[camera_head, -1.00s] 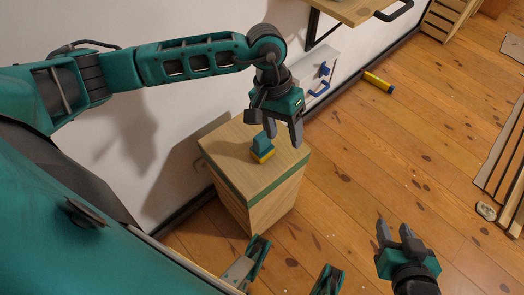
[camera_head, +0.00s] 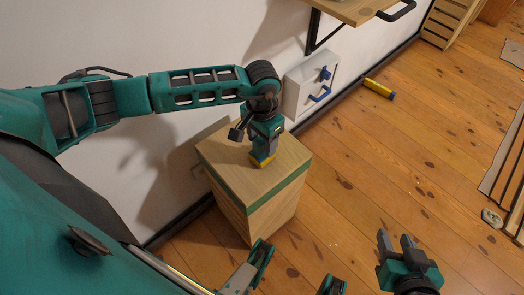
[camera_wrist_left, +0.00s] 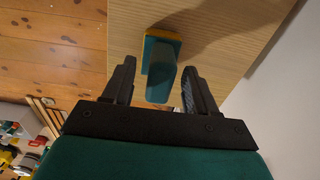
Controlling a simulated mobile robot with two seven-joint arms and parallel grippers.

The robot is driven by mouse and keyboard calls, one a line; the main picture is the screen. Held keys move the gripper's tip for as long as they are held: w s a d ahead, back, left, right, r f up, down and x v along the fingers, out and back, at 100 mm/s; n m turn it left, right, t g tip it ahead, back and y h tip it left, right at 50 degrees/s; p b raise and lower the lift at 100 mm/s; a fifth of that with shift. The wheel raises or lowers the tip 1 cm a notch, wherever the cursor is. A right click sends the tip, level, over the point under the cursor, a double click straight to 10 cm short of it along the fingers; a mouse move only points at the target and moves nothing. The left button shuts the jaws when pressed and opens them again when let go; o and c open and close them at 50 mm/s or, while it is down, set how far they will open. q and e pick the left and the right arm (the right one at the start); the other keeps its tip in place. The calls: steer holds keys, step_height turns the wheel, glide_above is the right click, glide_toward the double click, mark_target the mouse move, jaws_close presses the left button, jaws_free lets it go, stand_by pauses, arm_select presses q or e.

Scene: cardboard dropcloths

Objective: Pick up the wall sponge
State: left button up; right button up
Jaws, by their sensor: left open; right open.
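The wall sponge (camera_head: 262,160) stands on top of the wooden cabinet (camera_head: 222,158). In the left wrist view the sponge's teal handle (camera_wrist_left: 160,84) sticks up between the two open fingers of my left gripper (camera_wrist_left: 160,85), with a gap visible on each side. My right gripper (camera_head: 397,242) is open and empty above the floor at the lower right.
A yellow roll (camera_head: 379,88) lies on the floor. The wall (camera_head: 185,60) is close to my left arm.

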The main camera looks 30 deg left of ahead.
arm_select(q)
steer(key=shift+f, duration=1.1)
steer(key=shift+c, duration=0.7)
steer(key=c, duration=0.5)
steer(key=shift+r, duration=0.15)
